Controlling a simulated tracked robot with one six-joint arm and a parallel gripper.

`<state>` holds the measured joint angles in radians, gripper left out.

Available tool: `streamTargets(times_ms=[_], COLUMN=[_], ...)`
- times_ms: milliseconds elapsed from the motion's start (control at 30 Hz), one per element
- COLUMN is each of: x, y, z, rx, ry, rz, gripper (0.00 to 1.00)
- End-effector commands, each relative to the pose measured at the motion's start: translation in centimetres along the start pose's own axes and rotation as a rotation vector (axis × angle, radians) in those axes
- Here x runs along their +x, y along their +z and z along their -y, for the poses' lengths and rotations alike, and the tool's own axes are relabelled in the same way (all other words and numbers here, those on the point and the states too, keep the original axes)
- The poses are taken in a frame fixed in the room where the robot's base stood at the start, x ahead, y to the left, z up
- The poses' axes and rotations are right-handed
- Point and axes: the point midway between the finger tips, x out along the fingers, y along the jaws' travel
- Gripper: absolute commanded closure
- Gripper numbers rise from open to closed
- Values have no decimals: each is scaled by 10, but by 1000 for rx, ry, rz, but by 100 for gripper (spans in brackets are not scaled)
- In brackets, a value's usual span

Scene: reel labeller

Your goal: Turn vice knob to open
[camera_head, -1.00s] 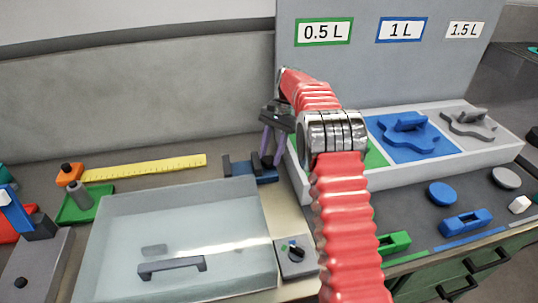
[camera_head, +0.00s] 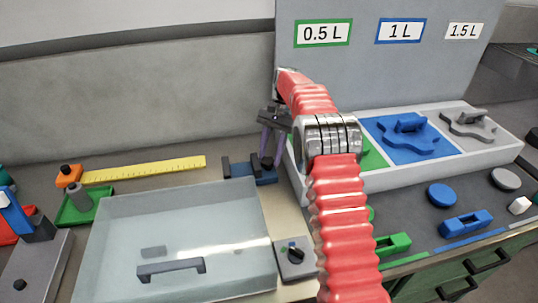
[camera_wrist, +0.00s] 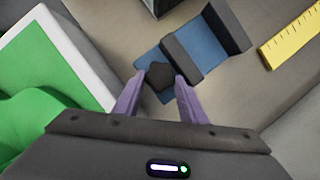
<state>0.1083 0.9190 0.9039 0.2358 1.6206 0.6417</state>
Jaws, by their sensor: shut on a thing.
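The vice is blue with dark grey jaws; its body (camera_head: 234,168) stands behind the clear-lidded box. In the wrist view the vice (camera_wrist: 200,52) shows its blue bed and dark jaw blocks. The dark vice knob (camera_wrist: 159,76) sits at the near end of the vice, between the two purple fingertips. My gripper (camera_wrist: 155,84) is shut on the knob, with one finger on each side. In the head view my gripper (camera_head: 270,150) points down at the right end of the vice, and the knob is hard to make out there.
A clear-lidded box (camera_head: 108,225) stands in front of the vice. A switch box (camera_head: 294,258) is to its right. A white tray (camera_head: 405,180) with coloured compartments stands close right of my gripper. A yellow ruler (camera_head: 145,169) and a green holder (camera_head: 75,211) lie left.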

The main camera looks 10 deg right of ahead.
Motion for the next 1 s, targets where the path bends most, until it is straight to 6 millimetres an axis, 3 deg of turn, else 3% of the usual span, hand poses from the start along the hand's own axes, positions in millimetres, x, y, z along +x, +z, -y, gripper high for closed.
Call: streamTargets(times_ms=[33,767,800,1000], x=[7,8,8,6], y=[8,8,8,6], z=[2,3,3,2], rx=[-8,-8,-8,-6], ry=[10,12,12,8], rz=[26,27,27,20], gripper=[85,85,61,47])
